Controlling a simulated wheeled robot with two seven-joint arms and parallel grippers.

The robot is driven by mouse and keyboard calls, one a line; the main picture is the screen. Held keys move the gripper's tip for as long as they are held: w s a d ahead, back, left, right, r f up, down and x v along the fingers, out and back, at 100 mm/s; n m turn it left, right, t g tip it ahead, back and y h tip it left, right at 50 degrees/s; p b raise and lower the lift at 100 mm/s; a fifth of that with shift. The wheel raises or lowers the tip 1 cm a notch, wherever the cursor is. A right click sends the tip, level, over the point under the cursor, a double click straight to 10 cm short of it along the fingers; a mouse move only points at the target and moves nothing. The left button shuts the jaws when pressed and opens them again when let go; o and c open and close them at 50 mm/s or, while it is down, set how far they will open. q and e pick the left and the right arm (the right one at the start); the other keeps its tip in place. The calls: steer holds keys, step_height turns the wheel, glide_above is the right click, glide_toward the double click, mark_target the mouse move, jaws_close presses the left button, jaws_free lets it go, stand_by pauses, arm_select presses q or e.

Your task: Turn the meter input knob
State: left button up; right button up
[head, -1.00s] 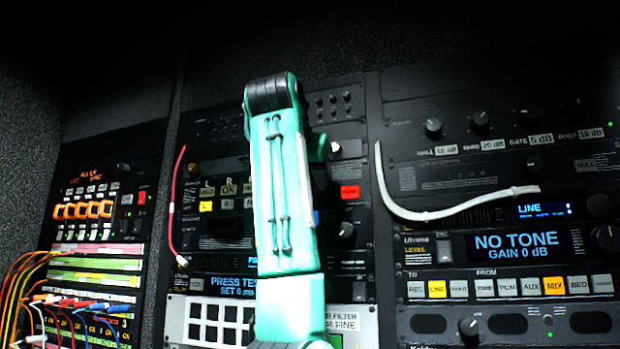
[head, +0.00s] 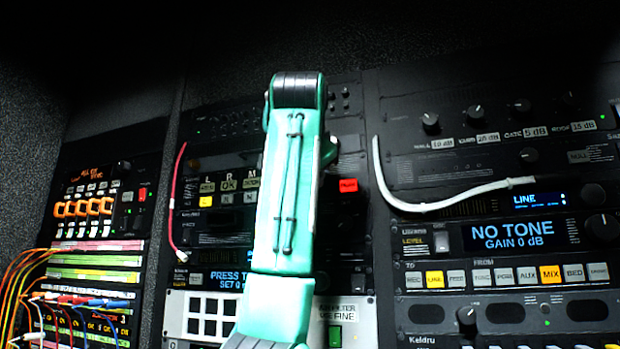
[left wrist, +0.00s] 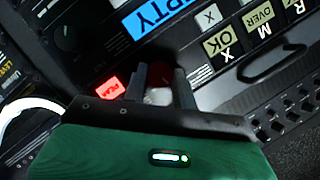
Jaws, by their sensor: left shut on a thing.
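The knob sits on the dark meter panel beside the red PEAK lamp (left wrist: 110,90); this lamp also shows in the head view (head: 348,185). In the head view my turquoise left arm stands in front of the meter panel and hides the knob and the fingers. My right gripper is not in view.
A white cable (head: 455,194) hangs across the right rack, close to the gripper in the left wrist view (left wrist: 35,107). A pink-red cable (head: 173,200) hangs at the left. Another black knob (left wrist: 65,38) is on the panel. Orange patch cords (head: 20,275) crowd the lower left.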

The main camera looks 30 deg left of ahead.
arm_select(q)
steer(key=shift+f+m+y+b, duration=0.1)
steer(key=shift+m+y+b, duration=0.4)
steer(key=shift+m, duration=0.3)
steer(key=o, duration=1)
steer(key=shift+d, duration=0.1)
steer(key=shift+b+v, duration=2.25)
steer(key=shift+v, duration=4.6)
